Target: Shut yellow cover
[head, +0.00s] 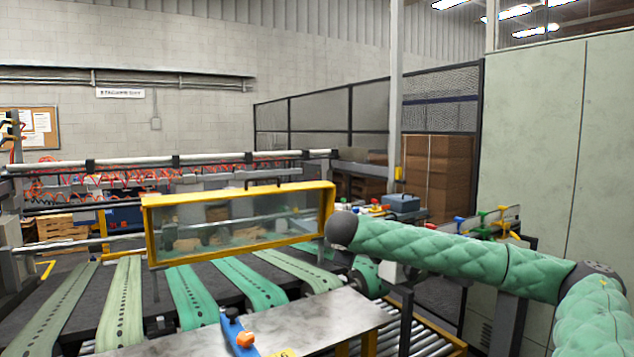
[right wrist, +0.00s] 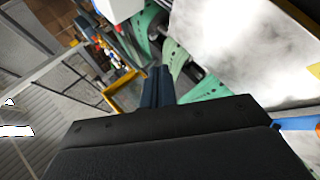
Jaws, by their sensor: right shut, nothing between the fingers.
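The yellow cover (head: 240,194) is a long yellow frame with clear panels, standing raised above the belts in the head view. Part of its yellow frame (right wrist: 124,84) also shows just left of the fingers in the right wrist view. My right arm, in a green quilted sleeve, reaches in from the right, and its dark rounded end is beside the cover's right end. My right gripper (right wrist: 157,84) is shut and empty, its dark fingers together. I cannot tell whether it touches the frame. In the head view its fingers are hidden. My left gripper is not in view.
Green perforated belts (head: 190,300) run under the cover over a dark bed. A grey metal table (head: 300,322) with a blue and orange fitting (head: 238,336) is in front. Colored knobs and valves (head: 485,225) stand behind my right arm. A tall green cabinet (head: 560,140) is at the right.

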